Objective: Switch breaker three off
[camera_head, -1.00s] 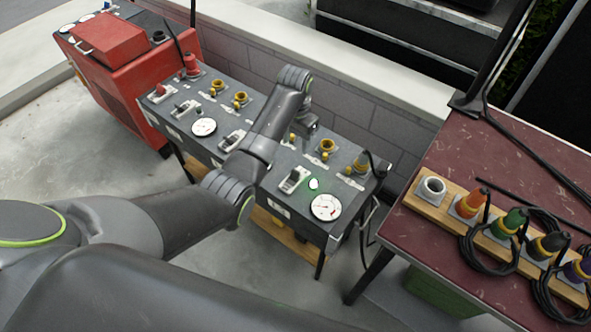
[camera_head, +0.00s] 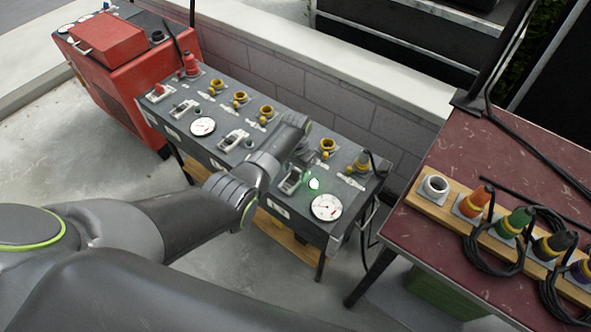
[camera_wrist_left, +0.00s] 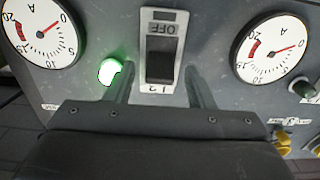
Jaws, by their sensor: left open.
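The dark breaker panel (camera_head: 215,155) carries a row of breakers with pale plates. The rightmost breaker (camera_head: 291,183) has a green lamp (camera_head: 313,184) lit beside it. My left gripper (camera_head: 301,158) is at this breaker, pointing down, its tips partly hidden by the arm. In the left wrist view, the open fingers of my left gripper (camera_wrist_left: 160,80) stand on either side of a black breaker lever (camera_wrist_left: 160,66). The plate reads OFF, upside down. The lit lamp (camera_wrist_left: 110,71) lies left of the fingers. I cannot read a breaker number. My right gripper is out of view.
Round gauges (camera_head: 326,207) and yellow sockets (camera_head: 327,146) crowd the panel. A red generator (camera_head: 115,75) stands at its left. A maroon table (camera_head: 445,140) with colored plugs and black cables is at the right. A block wall (camera_head: 350,103) runs behind.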

